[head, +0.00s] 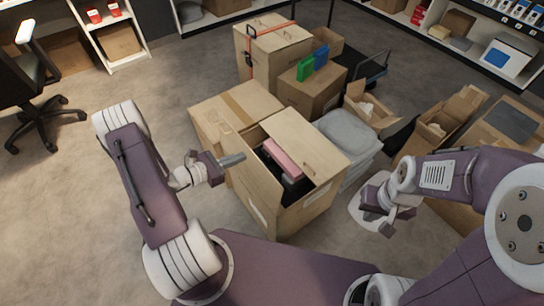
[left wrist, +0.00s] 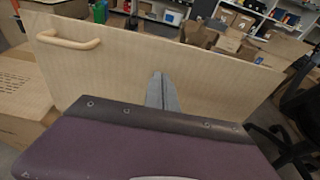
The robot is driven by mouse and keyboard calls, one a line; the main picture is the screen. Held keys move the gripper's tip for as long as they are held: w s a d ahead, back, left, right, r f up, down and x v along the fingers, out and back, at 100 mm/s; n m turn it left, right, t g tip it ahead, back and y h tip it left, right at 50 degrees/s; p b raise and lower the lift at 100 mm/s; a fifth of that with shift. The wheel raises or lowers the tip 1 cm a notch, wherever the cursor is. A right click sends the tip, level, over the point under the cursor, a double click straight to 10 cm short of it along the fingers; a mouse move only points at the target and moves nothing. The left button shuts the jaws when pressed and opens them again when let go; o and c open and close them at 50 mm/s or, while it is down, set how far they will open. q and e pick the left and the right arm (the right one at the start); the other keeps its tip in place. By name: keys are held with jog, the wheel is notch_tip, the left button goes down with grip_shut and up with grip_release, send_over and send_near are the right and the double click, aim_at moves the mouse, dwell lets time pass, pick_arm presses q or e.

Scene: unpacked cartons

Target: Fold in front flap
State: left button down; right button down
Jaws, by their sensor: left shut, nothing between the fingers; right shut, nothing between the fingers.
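The open carton (head: 292,213) stands in the middle of the head view, in front of my base. A pink item (head: 282,158) and dark items show through its opening. One broad flap (head: 308,142) lies across the right part of the top. A cardboard panel (head: 249,184) stands along the left side of the opening; I cannot tell which flap is the front one. My left gripper (head: 238,160) is shut and empty beside the panel's upper edge. My right gripper (head: 382,222) is shut and empty, right of the carton.
More cartons (head: 312,88) stand farther back and at the right. The floor (head: 80,210) at the left is clear, with an office chair (head: 35,110) beyond.

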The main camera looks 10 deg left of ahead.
pick_arm(q)
jog(key=w+d+f+b, duration=0.9)
jog(key=w+f+b, duration=0.1)
jog(key=w+f, duration=0.1)
notch_tip(320, 180, up, 11)
jog(key=p, duration=1)
jog(key=shift+s+r, duration=0.15)
jog(key=shift+s, duration=0.05)
